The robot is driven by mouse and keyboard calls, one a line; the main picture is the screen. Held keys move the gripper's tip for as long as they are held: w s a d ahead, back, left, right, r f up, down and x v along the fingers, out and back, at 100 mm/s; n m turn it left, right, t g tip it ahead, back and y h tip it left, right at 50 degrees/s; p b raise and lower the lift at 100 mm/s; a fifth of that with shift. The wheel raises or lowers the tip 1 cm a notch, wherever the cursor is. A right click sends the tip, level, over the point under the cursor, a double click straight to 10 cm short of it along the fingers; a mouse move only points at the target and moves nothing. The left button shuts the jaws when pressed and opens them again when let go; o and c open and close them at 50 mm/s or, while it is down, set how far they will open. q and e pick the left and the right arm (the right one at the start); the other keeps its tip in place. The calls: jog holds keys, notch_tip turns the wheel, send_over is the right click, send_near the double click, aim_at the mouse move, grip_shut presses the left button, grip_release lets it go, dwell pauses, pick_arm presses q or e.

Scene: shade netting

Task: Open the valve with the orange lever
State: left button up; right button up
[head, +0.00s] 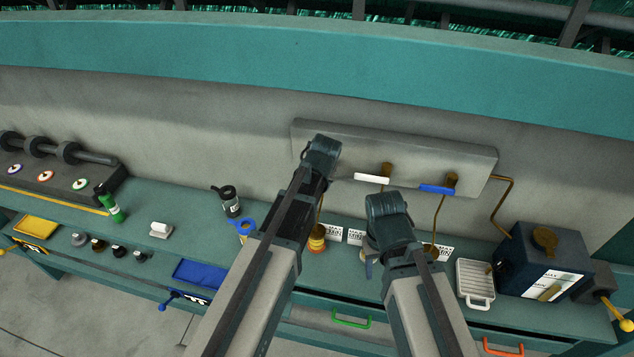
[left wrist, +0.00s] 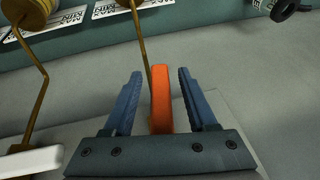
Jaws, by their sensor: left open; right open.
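The orange lever (left wrist: 160,98) shows in the left wrist view, standing between the two blue fingers of my left gripper (left wrist: 159,74). The gripper is open around it, with a gap visible on each side. In the head view my left gripper (head: 322,155) is in front of the left part of the grey valve panel (head: 440,155) and hides the orange lever. A white lever (head: 371,178) and a blue lever (head: 436,188) sit on the panel further right. My right gripper (head: 388,215) is open and empty below the panel, its fingers mostly hidden.
Brass pipes run down from the panel to fittings beside printed cards (head: 356,237).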

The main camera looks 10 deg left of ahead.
pick_arm(q)
jog(key=a+p+v, duration=0.1)
jog(key=p+v, duration=0.3)
jog(key=v, duration=0.1)
jog(key=s+d+b, duration=0.1)
jog(key=s+d, duration=0.4)
jog(key=s, duration=0.6)
jog(key=shift+d+f, duration=0.2)
jog(key=shift+f, duration=0.15)
jog(key=shift+w, duration=0.1)
jog(key=s+d+f+m+g+b, duration=0.1)
jog(key=s+f+b, duration=0.2)
jog(key=f+b, duration=0.4)
jog(key=s+d+f+m+g+b, duration=0.1)
jog(key=s+f+b, duration=0.3)
jog(key=f+b, duration=0.4)
jog(key=s+d+f+m+g+b, duration=0.1)
jog(key=s+f+g+b, duration=0.1)
jog(key=s+f+b, duration=0.2)
jog(key=shift+f+g+h+b, duration=0.35)
jog(key=shift+f+b, duration=1.55)
jog(key=shift+f, duration=0.95)
